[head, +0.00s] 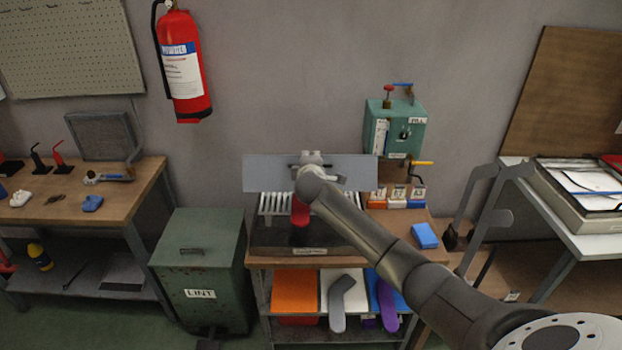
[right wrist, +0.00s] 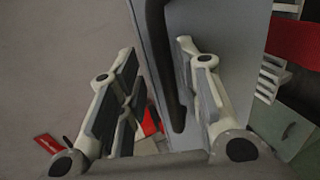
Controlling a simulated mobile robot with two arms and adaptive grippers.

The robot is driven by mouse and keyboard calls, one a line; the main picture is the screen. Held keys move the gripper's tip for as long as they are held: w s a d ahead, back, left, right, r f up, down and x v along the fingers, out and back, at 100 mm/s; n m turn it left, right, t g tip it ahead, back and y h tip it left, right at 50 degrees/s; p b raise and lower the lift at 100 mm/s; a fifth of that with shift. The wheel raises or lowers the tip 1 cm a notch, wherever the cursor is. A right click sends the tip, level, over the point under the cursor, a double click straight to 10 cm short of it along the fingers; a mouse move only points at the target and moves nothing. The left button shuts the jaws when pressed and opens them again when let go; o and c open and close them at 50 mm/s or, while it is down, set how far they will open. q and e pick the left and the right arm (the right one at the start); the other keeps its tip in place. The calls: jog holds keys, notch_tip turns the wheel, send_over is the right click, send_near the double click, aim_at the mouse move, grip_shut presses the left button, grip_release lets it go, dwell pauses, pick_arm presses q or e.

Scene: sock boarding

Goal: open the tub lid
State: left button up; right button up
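The tub (head: 268,238) is a dark box on the middle bench, with white ribs and a red piece (head: 300,212) showing at it. Its grey lid (head: 265,172) is a flat panel standing raised at the tub's back, so the tub is uncovered. My right gripper (head: 312,158) is at the lid's upper middle. In the right wrist view its fingers (right wrist: 158,95) are spread apart, with the dark lid handle (right wrist: 160,40) and the lid panel (right wrist: 225,50) between them. The handle is close to the right-hand finger; contact cannot be told. My left gripper is out of view.
A green LINT bin (head: 200,265) stands left of the bench. A teal box with a crank (head: 394,130) is on the wall behind. A blue block (head: 425,235) lies at the bench's right. My right arm crosses above the bench's right side.

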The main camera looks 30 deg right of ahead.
jog(key=shift+s+a+f+b, duration=0.2)
jog(key=shift+s+a+f, duration=0.15)
jog(key=shift+s+f, duration=0.3)
jog(key=shift+s+a+f+b, duration=0.25)
jog(key=shift+s+f, duration=0.2)
jog(key=shift+f, duration=0.35)
jog(key=shift+a, duration=0.1)
jog(key=s+a+r+p, duration=0.5)
jog(key=s+r+p, duration=0.2)
jog(key=p, duration=0.3)
jog(key=shift+s+r, duration=0.25)
jog(key=shift+s, duration=0.55)
